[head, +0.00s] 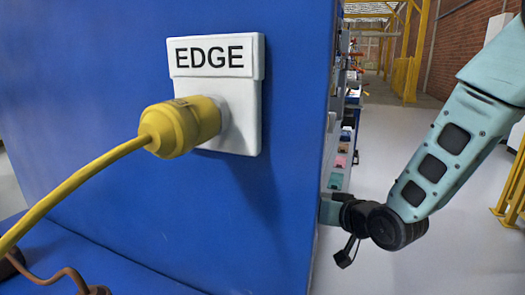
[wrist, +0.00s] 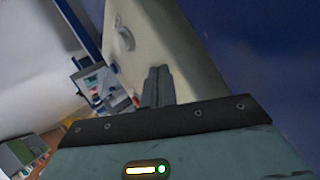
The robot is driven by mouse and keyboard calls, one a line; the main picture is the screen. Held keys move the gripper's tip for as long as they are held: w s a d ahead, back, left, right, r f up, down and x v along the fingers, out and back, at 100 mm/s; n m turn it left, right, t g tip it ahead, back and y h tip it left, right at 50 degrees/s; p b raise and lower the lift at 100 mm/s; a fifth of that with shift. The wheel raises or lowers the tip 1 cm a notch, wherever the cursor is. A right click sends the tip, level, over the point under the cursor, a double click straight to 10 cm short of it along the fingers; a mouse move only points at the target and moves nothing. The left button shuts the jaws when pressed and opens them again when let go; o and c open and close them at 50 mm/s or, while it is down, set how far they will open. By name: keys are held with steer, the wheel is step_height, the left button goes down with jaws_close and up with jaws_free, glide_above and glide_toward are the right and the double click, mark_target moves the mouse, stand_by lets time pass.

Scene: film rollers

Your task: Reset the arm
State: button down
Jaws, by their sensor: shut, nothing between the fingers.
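My arm (head: 445,150) is teal with dark joints and comes in from the right in the head view. It bends at a black joint and runs left to the edge of a blue panel. My gripper's fingers are not visible in the head view. In the wrist view my gripper (wrist: 158,72) shows two dark fingers side by side, shut and empty. They point toward a cream-coloured panel (wrist: 145,45) with a round pale fitting. I cannot tell how far apart the fingers and that panel are.
The blue panel (head: 100,100) carries a white socket box (head: 245,130) marked EDGE. A yellow plug (head: 180,126) with a yellow cable sits against it. Shelves with small items (head: 342,150) stand behind the panel. A yellow railing (head: 512,195) is at the right, with grey floor between.

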steer(key=s+r+n+g+h+p, duration=0.1)
steer(key=s+n+g+h, duration=0.4)
steer(key=s, duration=1.1)
steer(key=s+r+n+g+h, duration=0.15)
steer(key=s+g, duration=0.45)
steer(key=s, duration=1)
step_height(320, 180, up, 25)
steer(key=p, duration=2.5)
steer(key=shift+w+d+y, duration=0.35)
steer(key=shift+w+d, duration=0.05)
